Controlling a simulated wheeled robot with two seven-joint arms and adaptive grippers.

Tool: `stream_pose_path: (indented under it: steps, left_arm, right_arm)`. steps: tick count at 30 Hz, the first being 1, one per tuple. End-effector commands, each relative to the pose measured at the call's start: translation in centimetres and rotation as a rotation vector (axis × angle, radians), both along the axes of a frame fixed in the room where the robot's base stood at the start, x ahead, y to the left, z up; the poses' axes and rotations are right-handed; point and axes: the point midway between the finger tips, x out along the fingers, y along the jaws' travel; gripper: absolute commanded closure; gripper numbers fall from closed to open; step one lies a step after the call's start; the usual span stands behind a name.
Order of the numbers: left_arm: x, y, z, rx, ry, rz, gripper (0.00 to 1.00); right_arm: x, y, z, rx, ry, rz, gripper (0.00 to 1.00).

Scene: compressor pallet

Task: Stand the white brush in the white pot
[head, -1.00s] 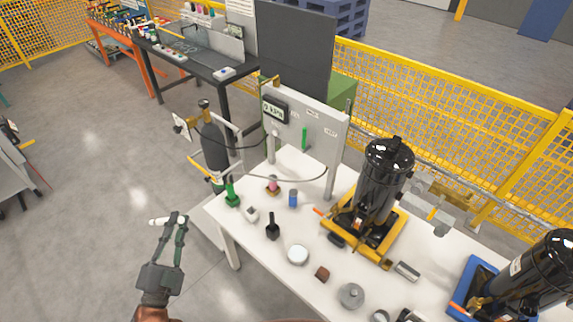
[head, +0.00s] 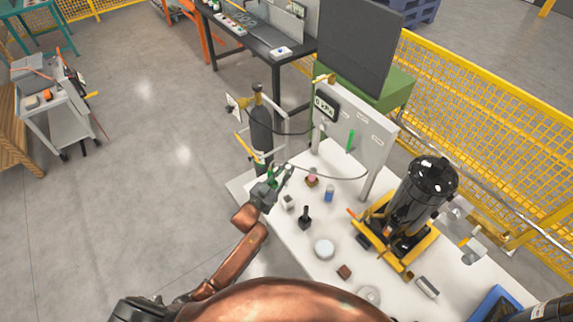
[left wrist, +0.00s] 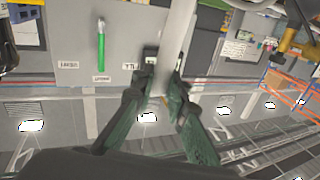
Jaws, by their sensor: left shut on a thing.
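My left gripper (head: 281,178) is at the far left corner of the white table, close to the white pot. It is shut on the white brush, which shows in the left wrist view as a long pale bar (left wrist: 174,50) running up from between the fingertips (left wrist: 163,88). In the head view the brush is small and mostly hidden by the fingers. The white pot (head: 288,202) is a small whitish block on the table, just below and right of the fingertips. The brush appears apart from it.
A black brush-like item (head: 305,218) stands right of the pot. A green item (head: 271,174) is partly behind my gripper. A pink-topped item (head: 312,180), a blue cylinder (head: 329,193) and a white round dish (head: 324,249) are nearby. A gauge panel (head: 350,140) stands behind.

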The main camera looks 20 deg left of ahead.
Motion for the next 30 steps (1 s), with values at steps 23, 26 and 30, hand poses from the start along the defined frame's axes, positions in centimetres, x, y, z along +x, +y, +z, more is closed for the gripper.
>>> stream_pose_path:
  steps: [23,26,30]
  left_arm:
    - [1.2,0.3,-1.6,-0.079,0.055,0.008,1.00]
    - [1.2,0.3,-2.3,-0.079,0.056,0.008,1.00]
    - [1.2,0.3,-3.3,-0.079,0.057,0.008,1.00]
  right_arm:
    - [-0.2,-0.2,1.1,-0.003,0.004,0.001,0.60]
    - [-0.3,-0.2,0.6,-0.002,0.004,0.001,0.60]
    - [-0.3,0.0,-0.2,0.000,0.004,0.000,0.60]
